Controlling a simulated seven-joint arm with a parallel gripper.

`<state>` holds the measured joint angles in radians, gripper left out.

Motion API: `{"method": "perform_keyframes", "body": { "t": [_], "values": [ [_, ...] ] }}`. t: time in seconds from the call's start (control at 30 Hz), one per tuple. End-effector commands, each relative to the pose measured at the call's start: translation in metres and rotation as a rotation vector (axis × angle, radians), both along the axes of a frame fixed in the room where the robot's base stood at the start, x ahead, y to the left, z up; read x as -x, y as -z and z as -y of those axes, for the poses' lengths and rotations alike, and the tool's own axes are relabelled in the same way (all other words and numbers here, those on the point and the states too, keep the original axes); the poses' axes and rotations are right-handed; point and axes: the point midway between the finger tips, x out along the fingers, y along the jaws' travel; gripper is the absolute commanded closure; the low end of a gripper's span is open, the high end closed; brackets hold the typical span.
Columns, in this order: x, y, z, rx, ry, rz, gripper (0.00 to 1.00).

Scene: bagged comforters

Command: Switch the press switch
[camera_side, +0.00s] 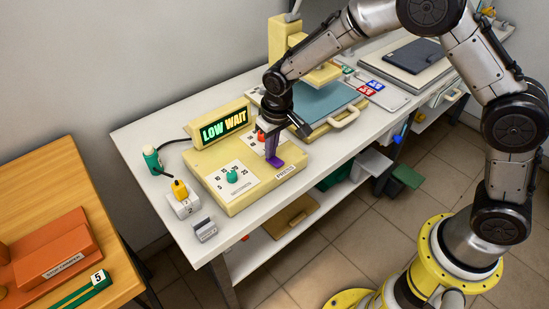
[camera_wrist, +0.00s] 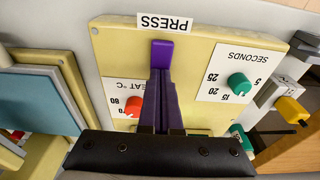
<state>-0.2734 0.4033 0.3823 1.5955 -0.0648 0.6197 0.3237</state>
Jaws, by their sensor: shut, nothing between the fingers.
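The control panel (camera_side: 238,203) is a cream box on the white table. Its purple press switch (camera_wrist: 162,50) sits beside the PRESS label (camera_wrist: 165,23) at the panel's edge. In the side view the switch (camera_side: 276,162) shows just under my fingers. My gripper (camera_wrist: 160,74) is shut and empty, with its dark purple fingers pointing down at the switch. It also shows in the side view (camera_side: 272,157). The fingertips are at or very close to the switch; I cannot tell whether they touch.
The panel has a green seconds knob (camera_wrist: 239,84) and a red heat knob (camera_wrist: 133,106), close beside my fingers. The press with its blue-grey pad (camera_side: 328,101) stands to the right. A small yellow-topped switch (camera_side: 180,190) and a green-capped item (camera_side: 151,156) stand left.

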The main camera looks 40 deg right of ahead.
Motion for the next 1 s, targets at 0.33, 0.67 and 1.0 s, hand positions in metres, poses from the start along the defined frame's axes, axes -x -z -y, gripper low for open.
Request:
{"method": "perform_keyframes", "body": {
  "t": [0.33,0.67,1.0],
  "values": [
    [0.007,0.005,0.001,0.006,0.0,-0.023,1.0],
    [0.008,-0.028,0.001,0.003,0.0,-0.012,1.0],
    [0.009,-0.046,0.0,0.002,0.0,-0.009,1.0]
  ]
}}
